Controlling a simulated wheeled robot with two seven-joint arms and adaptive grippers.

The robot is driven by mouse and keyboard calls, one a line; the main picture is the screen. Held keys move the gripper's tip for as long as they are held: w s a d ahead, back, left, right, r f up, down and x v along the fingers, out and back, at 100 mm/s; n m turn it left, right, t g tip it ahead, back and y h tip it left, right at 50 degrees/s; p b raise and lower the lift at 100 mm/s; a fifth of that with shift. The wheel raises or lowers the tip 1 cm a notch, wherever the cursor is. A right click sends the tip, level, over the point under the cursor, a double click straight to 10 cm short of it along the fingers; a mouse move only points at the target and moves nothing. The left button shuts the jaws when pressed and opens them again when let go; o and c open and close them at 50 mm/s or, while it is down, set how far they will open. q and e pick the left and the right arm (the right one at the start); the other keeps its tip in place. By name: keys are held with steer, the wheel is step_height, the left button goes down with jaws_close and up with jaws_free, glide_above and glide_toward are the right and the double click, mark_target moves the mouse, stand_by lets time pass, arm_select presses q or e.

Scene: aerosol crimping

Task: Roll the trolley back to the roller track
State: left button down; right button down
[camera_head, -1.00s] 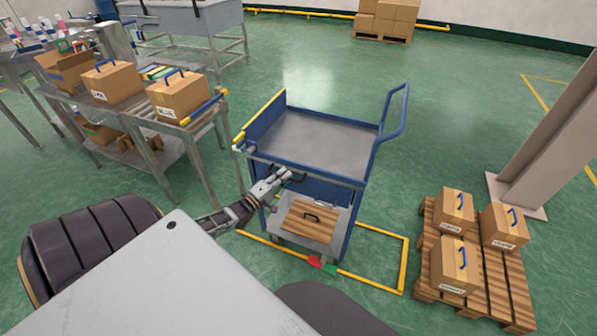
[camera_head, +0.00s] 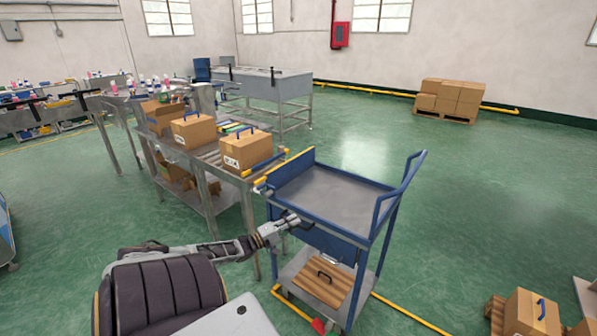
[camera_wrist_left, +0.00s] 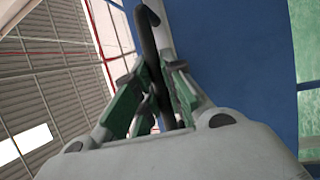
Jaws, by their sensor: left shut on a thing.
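The blue trolley (camera_head: 328,197) stands right of the roller track, with a grey top tray and a lower shelf. A brown wooden board with a dark handle (camera_head: 320,282) lies on the lower shelf. The roller track (camera_head: 213,155) is to the left, with its yellow-tipped end close to the trolley's left edge. My left gripper (camera_head: 294,222) is at the trolley's near side. In the left wrist view it (camera_wrist_left: 153,95) is shut on a dark handle (camera_wrist_left: 147,38) beside the blue panel. My right gripper is not in view.
Cartons with blue handles (camera_head: 193,131) stand on the track. A carton (camera_head: 531,312) sits on a pallet at the lower right. Yellow floor lines (camera_head: 410,312) run by the trolley. The green floor to the right is open.

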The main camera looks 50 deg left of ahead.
arm_select(q)
steer(key=shift+a, duration=0.25)
steer(key=c, duration=1.5)
jaws_free()
steer(key=shift+s+a, duration=0.1)
steer(key=shift+s, duration=0.05)
steer(key=v, duration=1.2)
steer(key=shift+m, duration=0.3)
